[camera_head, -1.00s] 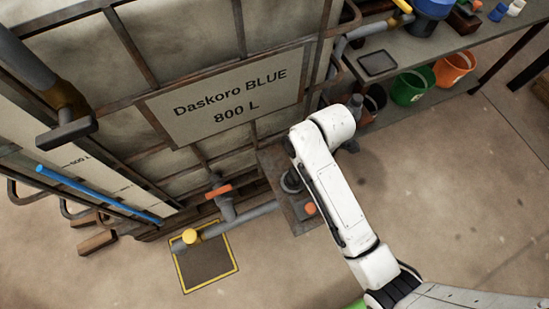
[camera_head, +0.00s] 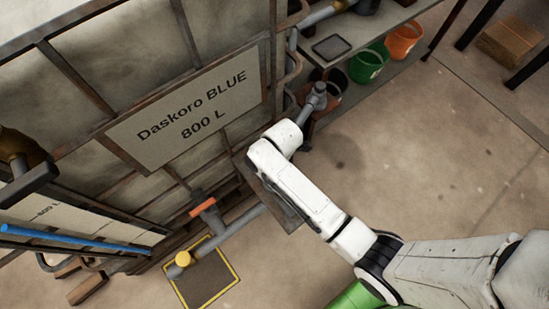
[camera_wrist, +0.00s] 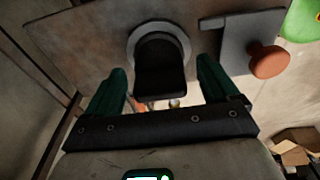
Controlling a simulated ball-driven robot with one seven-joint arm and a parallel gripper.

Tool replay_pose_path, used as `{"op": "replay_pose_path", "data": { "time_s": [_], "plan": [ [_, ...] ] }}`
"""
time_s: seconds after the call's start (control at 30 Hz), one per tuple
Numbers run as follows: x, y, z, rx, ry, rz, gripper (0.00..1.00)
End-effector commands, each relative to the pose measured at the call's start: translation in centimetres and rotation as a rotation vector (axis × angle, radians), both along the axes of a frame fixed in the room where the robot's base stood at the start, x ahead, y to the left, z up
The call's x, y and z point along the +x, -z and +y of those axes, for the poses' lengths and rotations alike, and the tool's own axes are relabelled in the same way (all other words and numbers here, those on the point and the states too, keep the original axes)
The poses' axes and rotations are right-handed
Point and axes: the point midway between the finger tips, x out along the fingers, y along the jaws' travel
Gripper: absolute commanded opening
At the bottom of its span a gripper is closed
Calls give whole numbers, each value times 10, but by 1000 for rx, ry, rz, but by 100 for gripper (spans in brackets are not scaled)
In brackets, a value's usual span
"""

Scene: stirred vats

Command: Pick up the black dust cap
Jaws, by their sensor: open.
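The black dust cap (camera_wrist: 160,68) shows in the wrist view, upper middle, seated in a pale grey ring (camera_wrist: 184,45) on a brownish plate (camera_wrist: 90,40). My gripper (camera_wrist: 162,80) has its two green fingers apart, one on each side of the cap in the picture. I see gaps between the cap and both fingers, and nothing is held. How far the fingertips are from the cap in depth is hard to tell. In the head view my arm hides the cap and my gripper; only part of the plate (camera_head: 284,208) shows beside the arm.
In the wrist view, an orange knob (camera_wrist: 269,61) on a grey bracket (camera_wrist: 236,40) stands right of the cap. In the head view, a caged vat with a sign (camera_head: 190,110) and an orange-handled valve (camera_head: 203,206) are left. Floor is clear at right (camera_head: 420,160).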

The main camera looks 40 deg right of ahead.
Motion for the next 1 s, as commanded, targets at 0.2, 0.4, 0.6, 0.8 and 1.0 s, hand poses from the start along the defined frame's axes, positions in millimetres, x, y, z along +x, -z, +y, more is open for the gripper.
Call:
{"op": "replay_pose_path", "data": {
  "time_s": [0.2, 0.4, 0.6, 0.8, 1.0],
  "plan": [
    [0, 8, 1, 0, -1, -1, 88],
    [0, 8, 1, 0, 0, -1, 80],
    [0, 8, 1, 0, 0, -1, 61],
    [0, 7, 1, 0, 0, 0, 42],
    [0, 7, 1, 0, 0, -1, 31]
  ]
}}
